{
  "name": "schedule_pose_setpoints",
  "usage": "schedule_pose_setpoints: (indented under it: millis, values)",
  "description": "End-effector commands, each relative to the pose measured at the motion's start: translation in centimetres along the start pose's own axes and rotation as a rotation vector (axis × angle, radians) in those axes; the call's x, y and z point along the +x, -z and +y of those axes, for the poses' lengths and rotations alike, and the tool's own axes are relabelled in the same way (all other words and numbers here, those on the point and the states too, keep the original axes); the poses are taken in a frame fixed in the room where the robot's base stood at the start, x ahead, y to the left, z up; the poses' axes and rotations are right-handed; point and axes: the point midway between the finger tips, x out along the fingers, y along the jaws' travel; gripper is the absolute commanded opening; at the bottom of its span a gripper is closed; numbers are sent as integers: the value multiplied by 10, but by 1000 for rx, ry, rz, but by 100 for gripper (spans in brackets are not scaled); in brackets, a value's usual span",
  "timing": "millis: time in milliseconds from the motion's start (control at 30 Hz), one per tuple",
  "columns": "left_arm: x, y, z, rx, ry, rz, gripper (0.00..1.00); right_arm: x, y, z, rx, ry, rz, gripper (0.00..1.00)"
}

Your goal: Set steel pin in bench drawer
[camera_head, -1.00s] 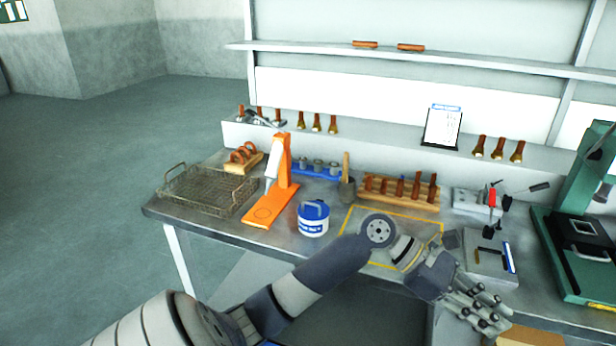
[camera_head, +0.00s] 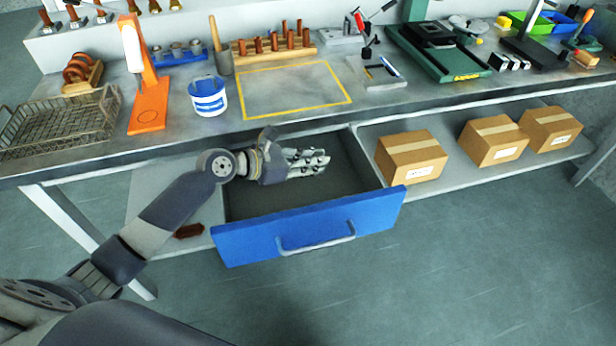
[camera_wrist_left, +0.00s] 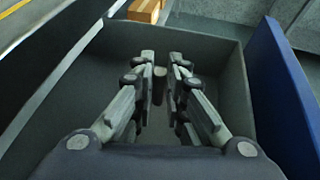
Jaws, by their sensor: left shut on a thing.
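The bench drawer (camera_head: 310,228) is pulled out below the bench top, with a blue front, a grey handle and a dark grey inside. My left gripper (camera_head: 318,161) is over the open drawer, near its back half; I cannot tell exactly how high. In the left wrist view, the fingers (camera_wrist_left: 160,88) are closed in around a small, dull grey-brown cylinder, the steel pin (camera_wrist_left: 159,82), with the drawer's floor and walls around and beyond them. In the head view the fingers hide the pin. My right gripper is not in view.
The bench edge (camera_head: 150,151) runs behind and above the drawer. Several cardboard boxes (camera_head: 410,157) stand on the lower shelf to the right. A wire basket (camera_head: 62,127), an orange stand (camera_head: 148,108) and a white-blue tub (camera_head: 208,97) stand on the bench top.

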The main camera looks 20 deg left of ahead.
Motion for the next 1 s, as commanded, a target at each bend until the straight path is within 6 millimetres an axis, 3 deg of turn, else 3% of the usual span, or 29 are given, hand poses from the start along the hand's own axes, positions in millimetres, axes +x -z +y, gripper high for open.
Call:
schedule_pose_setpoints:
  millis: [400,800,833,900,1000]
  values:
    - [18,44,-1,-3,1,0,0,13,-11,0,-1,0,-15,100]
    - [20,48,-1,0,0,-1,0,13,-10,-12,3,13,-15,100]
    - [20,48,-1,1,1,0,19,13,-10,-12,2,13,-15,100]
    - [20,48,-1,1,1,0,33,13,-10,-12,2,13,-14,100]
    - [20,48,-1,1,1,0,33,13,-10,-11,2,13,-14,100]
